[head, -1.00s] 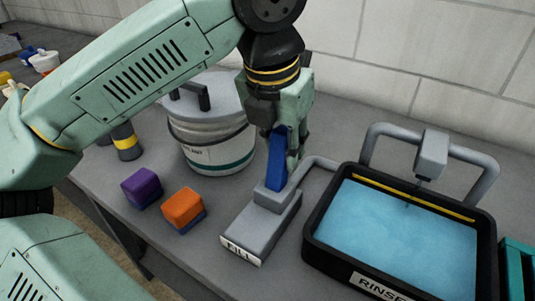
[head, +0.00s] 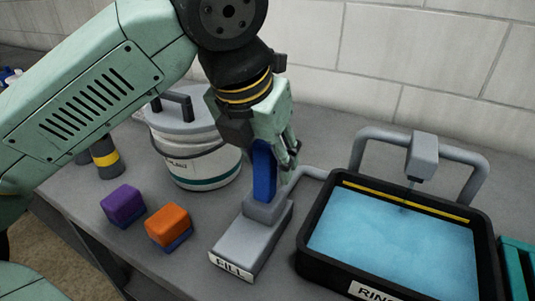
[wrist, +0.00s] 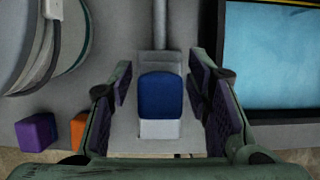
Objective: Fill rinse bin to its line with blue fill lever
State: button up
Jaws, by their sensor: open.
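The blue fill lever (head: 264,172) stands on the grey box labelled FILL (head: 248,243), close to upright in the head view. My gripper (head: 280,172) is open at the lever, reaching down from above. In the wrist view the lever's blue top (wrist: 161,96) sits between the two spread fingers, with a gap on each side. The black rinse bin (head: 318,262) stands to the right, holding blue water (head: 392,240). Its yellow line (head: 405,201) runs along the far inner wall, just above the water's edge. I cannot tell whether water is flowing from the grey spout (head: 422,155).
A lidded white bucket (head: 200,160) stands behind and left of the lever. A purple block (head: 123,206) and an orange block (head: 168,225) sit at the left front. A grey pipe (head: 310,173) joins the fill box to the bin. A teal crate (head: 516,270) is at the right edge.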

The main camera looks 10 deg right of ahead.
jog(key=v, duration=1.2)
dwell(6.8)
